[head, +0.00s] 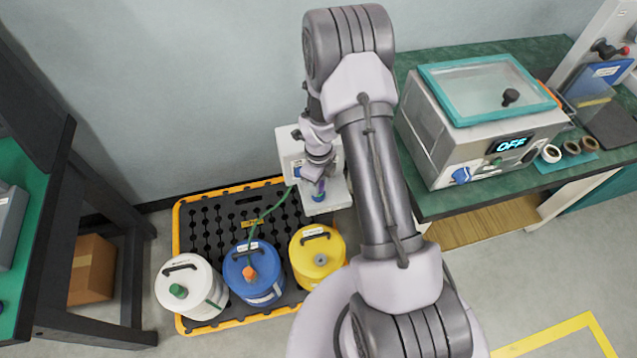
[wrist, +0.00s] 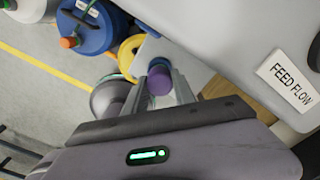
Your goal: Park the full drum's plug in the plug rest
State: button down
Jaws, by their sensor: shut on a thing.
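My gripper (wrist: 160,88) is shut on a purple plug (wrist: 160,80), which sits between its two fingers. In the head view my gripper (head: 319,184) is over the pale ledge (head: 332,199) of a white unit, with a blue part just below it. I cannot tell whether the plug touches the ledge or that blue part. The yellow drum (head: 303,268) has a grey round fitting on top. The blue drum (head: 237,277) has an orange cap with a green hose. The white drum (head: 208,296) has a green plug. No label tells me which drum is full.
The drums stand on a black pallet with a yellow rim (head: 177,235). The white unit (head: 291,152) is behind them; a grey housing labelled FEED FLOW (wrist: 225,40) is close to my gripper. A green bench (head: 428,205) with a teal-lidded machine is at right, a dark-framed bench at left.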

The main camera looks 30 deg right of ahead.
jog(key=shift+f, duration=0.15)
jog(key=c, duration=0.9)
grip_release()
jog(key=shift+c, duration=0.2)
notch_tip(320, 180, up, 18)
jog(key=p, duration=0.6)
jog(key=shift+f, duration=0.25)
